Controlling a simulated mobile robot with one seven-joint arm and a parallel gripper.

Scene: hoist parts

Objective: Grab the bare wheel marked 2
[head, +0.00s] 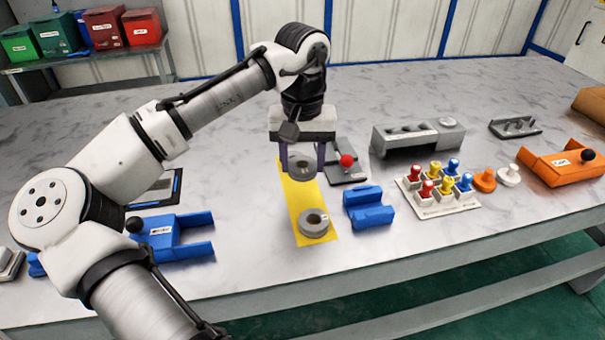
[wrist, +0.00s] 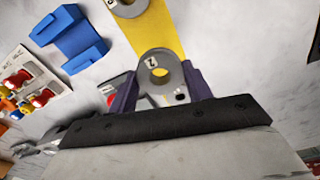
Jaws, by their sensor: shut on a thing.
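The grey wheel marked 2 (wrist: 176,68) sits between the two purple fingers of my gripper (wrist: 160,84) in the wrist view, with its label and centre hole showing. In the head view my gripper (head: 303,162) points down over the far part of the yellow strip, shut on this wheel (head: 300,172). I cannot tell whether the wheel touches the strip or hangs just above it. A second grey wheel (head: 313,223) lies flat on the near end of the yellow strip (head: 295,208). It also shows at the top of the wrist view (wrist: 115,12); its mark is hard to read.
A blue block (head: 368,208) stands right of the strip. A grey plate with a red knob (head: 347,160) is close behind the gripper's right side. A tray of coloured pegs (head: 437,205) and an orange holder (head: 560,165) are farther right. A blue holder (head: 178,238) is at left.

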